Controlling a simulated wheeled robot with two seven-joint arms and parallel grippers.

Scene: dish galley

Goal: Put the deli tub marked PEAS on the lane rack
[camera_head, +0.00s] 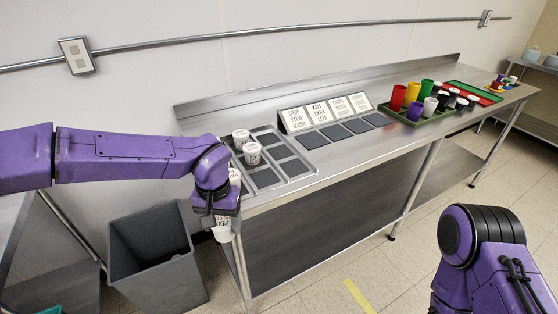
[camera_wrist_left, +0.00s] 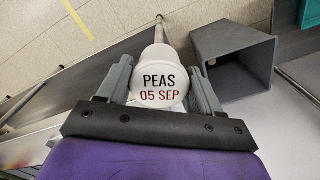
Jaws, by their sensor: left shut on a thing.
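The white deli tub marked PEAS 05 SEP (camera_wrist_left: 160,72) is between the fingers of my left gripper (camera_wrist_left: 161,90). In the head view the tub (camera_head: 222,234) hangs below my left gripper (camera_head: 217,214), just off the left front corner of the steel counter. The lane rack (camera_head: 294,168) is a steel tray with dark rectangular pads on the counter's left end. Two white tubs (camera_head: 252,155) stand at its back left, and another (camera_head: 234,176) is partly hidden behind my left wrist. My right arm shows at the lower right, but its fingers are out of view.
A grey bin (camera_head: 155,262) stands on the floor left of the counter. Right of the rack are label cards (camera_head: 325,111) above dark pads, then a green tray (camera_head: 412,121) of coloured cups. Several rack pads are bare.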

